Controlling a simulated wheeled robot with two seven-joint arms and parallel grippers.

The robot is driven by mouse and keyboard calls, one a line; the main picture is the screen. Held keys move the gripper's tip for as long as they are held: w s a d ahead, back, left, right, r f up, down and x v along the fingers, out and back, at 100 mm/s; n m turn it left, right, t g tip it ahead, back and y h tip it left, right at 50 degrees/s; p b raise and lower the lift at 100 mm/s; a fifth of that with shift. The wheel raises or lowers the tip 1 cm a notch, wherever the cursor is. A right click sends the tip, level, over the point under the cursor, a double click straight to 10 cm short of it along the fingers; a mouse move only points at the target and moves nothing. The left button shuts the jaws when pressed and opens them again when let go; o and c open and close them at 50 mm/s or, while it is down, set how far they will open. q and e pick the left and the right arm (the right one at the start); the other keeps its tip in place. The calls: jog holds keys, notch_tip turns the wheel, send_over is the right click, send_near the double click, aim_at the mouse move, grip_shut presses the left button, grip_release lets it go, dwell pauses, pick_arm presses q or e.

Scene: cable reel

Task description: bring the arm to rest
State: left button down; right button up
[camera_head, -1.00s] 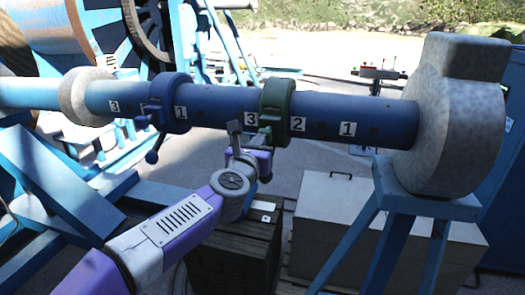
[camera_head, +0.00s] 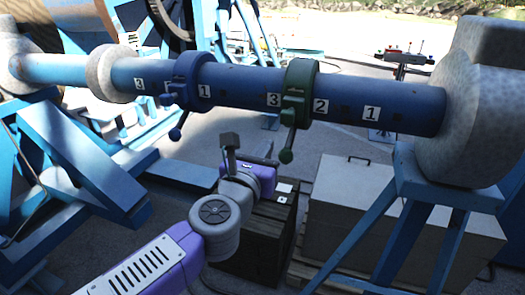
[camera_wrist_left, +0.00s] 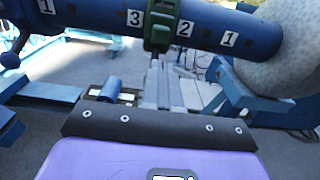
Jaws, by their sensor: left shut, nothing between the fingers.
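My left arm comes in from the bottom of the head view. Its purple wrist and left gripper (camera_head: 258,168) are below the blue cable shaft (camera_head: 235,85), apart from it. The gripper is shut and empty; its fingers are small and partly hidden. A green clamp ring (camera_head: 300,82) sits around the shaft between labels 3 and 2, its handle (camera_head: 287,148) hanging down. The green ring also shows at the top of the left wrist view (camera_wrist_left: 160,25). A dark blue clamp ring (camera_head: 188,80) sits further left next to label 1, its handle also pointing down. My right gripper is out of view.
A grey chest (camera_head: 355,205) and a dark wooden crate (camera_head: 258,235) stand under the shaft. A blue stand (camera_head: 425,185) carries the speckled grey end block (camera_head: 475,120) at right. Blue framework (camera_head: 85,180) stands at left. Bare floor lies between.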

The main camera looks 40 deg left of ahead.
pick_arm(q)
jog(key=shift+s+d, duration=0.15)
jog(key=shift+s, duration=0.25)
